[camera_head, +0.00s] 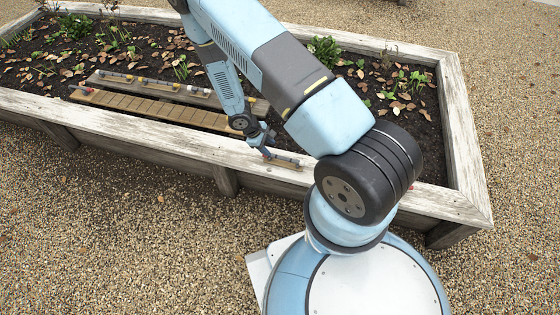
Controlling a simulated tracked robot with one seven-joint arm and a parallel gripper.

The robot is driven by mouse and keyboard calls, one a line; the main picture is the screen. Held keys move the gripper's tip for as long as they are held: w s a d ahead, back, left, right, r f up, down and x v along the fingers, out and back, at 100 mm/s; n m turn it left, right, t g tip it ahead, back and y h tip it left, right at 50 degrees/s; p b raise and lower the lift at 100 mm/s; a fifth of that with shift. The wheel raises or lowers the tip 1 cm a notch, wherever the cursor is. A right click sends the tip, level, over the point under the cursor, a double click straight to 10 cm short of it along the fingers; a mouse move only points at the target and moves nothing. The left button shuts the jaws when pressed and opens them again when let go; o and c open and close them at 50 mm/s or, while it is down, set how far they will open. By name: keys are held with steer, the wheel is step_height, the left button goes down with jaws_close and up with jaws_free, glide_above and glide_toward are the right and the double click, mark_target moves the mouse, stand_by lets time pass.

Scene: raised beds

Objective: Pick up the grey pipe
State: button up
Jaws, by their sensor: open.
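A short grey bar, which looks like the grey pipe (285,161), lies on the near pale rim of the raised bed, with small orange-brown marks near its ends. My gripper (266,148) is open and points down at the left part of this bar. It is very close to the bar; I cannot tell whether they touch or whether the bar is between the fingers. The fingertips are small and partly hidden in this view.
The raised bed (115,125) has a weathered wooden rim and dark soil with leaves and small plants. A slatted brown board (150,106) lies inside near the front rim. Behind it is a grey strip (170,88) with several small coloured pieces. Gravel surrounds the bed.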

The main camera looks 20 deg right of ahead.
mark_target(278, 156)
steer(key=x, duration=0.4)
steer(key=shift+w+x, duration=0.2)
steer(key=shift+x, duration=1.1)
steer(key=shift+w+x, duration=0.15)
steer(key=shift+x, duration=1.15)
steer(key=shift+d, duration=0.1)
jaws_close()
